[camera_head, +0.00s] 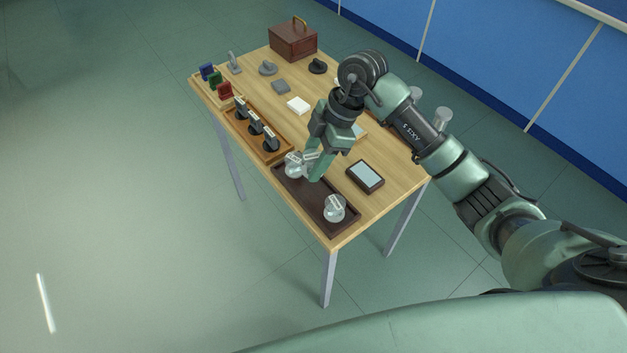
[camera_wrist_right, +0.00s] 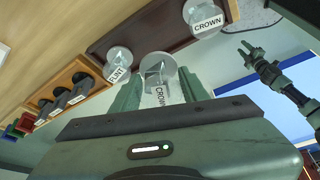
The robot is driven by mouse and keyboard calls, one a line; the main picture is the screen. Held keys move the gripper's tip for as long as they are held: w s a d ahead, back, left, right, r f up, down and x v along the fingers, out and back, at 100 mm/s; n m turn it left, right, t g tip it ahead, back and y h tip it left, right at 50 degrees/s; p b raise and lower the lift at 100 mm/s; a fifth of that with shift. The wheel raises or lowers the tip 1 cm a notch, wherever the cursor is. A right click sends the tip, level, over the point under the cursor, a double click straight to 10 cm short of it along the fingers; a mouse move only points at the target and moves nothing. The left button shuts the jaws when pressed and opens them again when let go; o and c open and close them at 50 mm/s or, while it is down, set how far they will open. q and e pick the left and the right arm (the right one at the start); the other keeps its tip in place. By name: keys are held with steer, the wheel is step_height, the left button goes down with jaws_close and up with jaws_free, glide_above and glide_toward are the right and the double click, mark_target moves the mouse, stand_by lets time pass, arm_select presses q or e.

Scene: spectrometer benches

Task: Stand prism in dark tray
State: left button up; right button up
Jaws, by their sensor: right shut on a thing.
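My right gripper (camera_head: 312,170) is shut on a clear prism on a round base. In the right wrist view this held prism (camera_wrist_right: 158,70) has a label reading CROWN and is between the fingers. It is over the dark tray (camera_head: 308,201); I cannot tell whether it touches the tray floor. A FLINT prism (camera_wrist_right: 118,62) stands at one end of the tray, close beside the held one. Another CROWN prism (camera_wrist_right: 203,18) stands at the other end, also seen in the head view (camera_head: 334,208). My left gripper (camera_wrist_right: 250,55) seems to show small in the wrist view; its jaws are unclear.
An orange-brown wooden tray (camera_head: 278,154) with several dark labelled pieces adjoins the dark tray. A dark-framed screen (camera_head: 365,176) lies to its right. Blue, green and red holders (camera_head: 215,79) stand at the far left. A brown case (camera_head: 293,41) is at the back.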

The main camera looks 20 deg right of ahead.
mark_target(308, 193)
step_height(308, 193, down, 4)
steer(key=shift+w, duration=0.1)
arm_select(q)
steer(key=shift+s+d+r, duration=0.1)
steer(key=shift+s+r, duration=0.1)
steer(key=shift+s, duration=0.2)
arm_select(e)
steer(key=shift+f, duration=2.2)
steer(key=o, duration=1.4)
steer(key=shift+f, duration=0.15)
steer(key=shift+o, duration=0.2)
arm_select(q)
steer(key=shift+f+b, duration=0.55)
steer(key=shift+f, duration=0.2)
arm_select(e)
steer(key=v, duration=1.2)
